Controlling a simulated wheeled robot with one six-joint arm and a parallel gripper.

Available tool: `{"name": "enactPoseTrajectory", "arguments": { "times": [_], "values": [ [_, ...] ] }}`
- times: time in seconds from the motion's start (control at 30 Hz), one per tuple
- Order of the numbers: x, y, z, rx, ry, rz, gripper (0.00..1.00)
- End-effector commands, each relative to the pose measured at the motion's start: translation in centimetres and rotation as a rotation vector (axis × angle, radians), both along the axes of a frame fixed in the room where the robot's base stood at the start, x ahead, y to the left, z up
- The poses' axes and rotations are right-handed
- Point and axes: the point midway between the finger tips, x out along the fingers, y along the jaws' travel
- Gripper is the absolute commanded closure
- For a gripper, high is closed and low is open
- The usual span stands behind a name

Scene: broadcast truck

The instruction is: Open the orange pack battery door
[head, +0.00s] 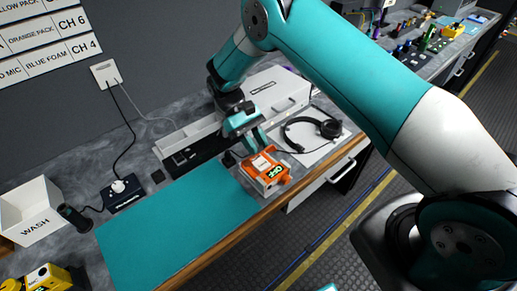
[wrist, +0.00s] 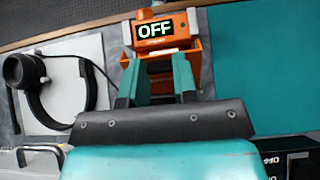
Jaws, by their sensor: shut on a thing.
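The orange pack (head: 266,176) sits at the bench's front edge, beside the right end of the teal mat. Its lit screen reads OFF in the wrist view (wrist: 155,30), with orange side parts below it. My gripper (head: 248,142) reaches down to the pack's far side from above. In the wrist view my gripper (wrist: 156,75) has its fingers apart and shut on part of the orange pack, below the screen. The fingers hide the gripped part, so I cannot tell whether it is the battery door, or how far the door stands open.
The teal mat (head: 178,226) lies clear to the left. Black headphones (head: 312,132) lie on a white sheet to the right. A white WASH bin (head: 32,212), a dark handheld device (head: 74,217) and a yellow pack (head: 45,279) stand at the left. A white case (head: 270,95) is behind.

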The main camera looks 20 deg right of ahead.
Motion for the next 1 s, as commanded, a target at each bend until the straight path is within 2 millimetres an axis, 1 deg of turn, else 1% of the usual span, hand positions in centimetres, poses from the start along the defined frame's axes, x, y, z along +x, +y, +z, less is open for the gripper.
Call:
{"name": "enactPoseTrajectory", "arguments": {
  "times": [0.03, 0.23, 0.27, 0.3, 0.33, 0.37, 0.7, 1.0],
  "values": [
    [0.2, 0.1, -0.6, -0.004, 0.019, -0.004, 0.97],
    [0.5, 0.7, -1.0, -0.013, 0.096, -0.014, 0.96],
    [0.5, 0.8, -0.9, -0.016, 0.105, -0.016, 0.96],
    [0.6, 0.8, -0.9, -0.021, 0.115, -0.013, 0.94],
    [0.7, 0.8, -0.8, -0.025, 0.12, -0.011, 0.93],
    [0.7, 0.7, -0.7, -0.028, 0.125, -0.01, 0.97],
    [0.9, 0.4, -0.1, -0.05, 0.156, 0.004, 0.97],
    [0.9, 0.2, 0.1, -0.053, 0.157, 0.0, 0.97]
  ]
}}
